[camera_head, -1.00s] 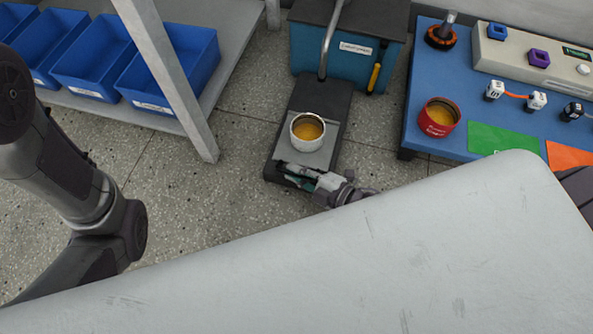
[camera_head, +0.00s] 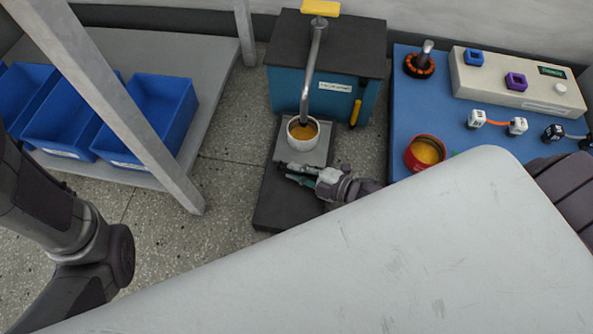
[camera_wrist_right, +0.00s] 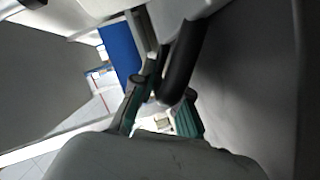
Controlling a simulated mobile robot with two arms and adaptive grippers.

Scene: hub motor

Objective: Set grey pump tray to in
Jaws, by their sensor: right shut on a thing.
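The grey pump tray (camera_head: 318,153) is a light grey plate on the dark base (camera_head: 277,205) of the blue pump unit. It sits at the base's far end, close to the pump. A white can with yellow contents (camera_head: 302,133) stands on it, and the spout's end is over the can. My right gripper (camera_head: 290,172) is at the tray's near edge and shut on it; the exact grip is hard to see. In the right wrist view a dark rounded bar (camera_wrist_right: 184,65) shows by the fingers. My left gripper is out of view; only the left arm shows.
The blue pump unit (camera_head: 340,95) with its metal spout (camera_head: 310,75) stands behind the tray. A blue-topped table (camera_head: 405,120) at right holds a red can (camera_head: 425,153). A shelf with blue bins (camera_head: 155,110) is at left. A large pale surface (camera_head: 380,250) covers the foreground.

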